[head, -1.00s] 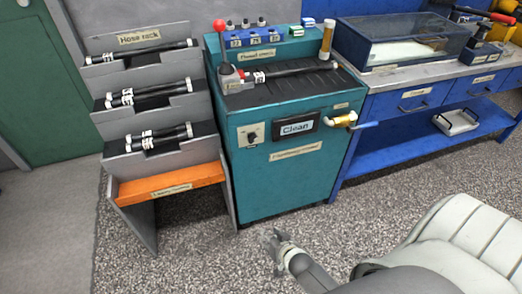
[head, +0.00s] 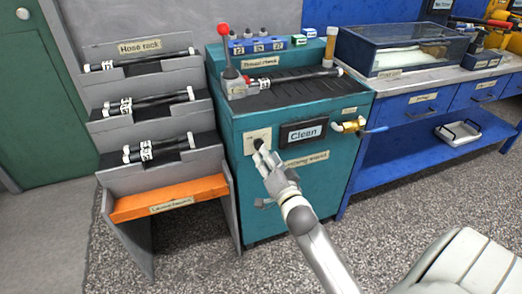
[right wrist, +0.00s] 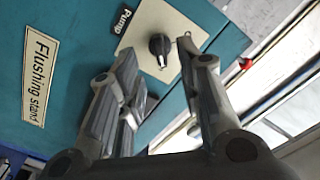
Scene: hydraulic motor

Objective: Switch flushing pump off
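The flushing stand (head: 290,206) is a teal cabinet with a "Clean" display (head: 304,132) on its front. The pump switch is a black rotary knob on a cream plate (head: 249,136), left of the display. In the right wrist view the knob (right wrist: 160,45) has a white mark pointing toward the bottom of the picture, beside a "Pump" label (right wrist: 124,20). My right gripper (head: 263,158) is at the front of the knob. In the right wrist view its fingers are spread and empty, with the knob between and beyond the tips. Contact cannot be told. My left gripper is out of view.
A red-topped lever (head: 224,32) and a hose (head: 292,79) are on top of the stand. A brass valve with a blue handle (head: 374,129) sticks out at the right. The hose rack (head: 150,97) stands close on the left. The floor in front is clear.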

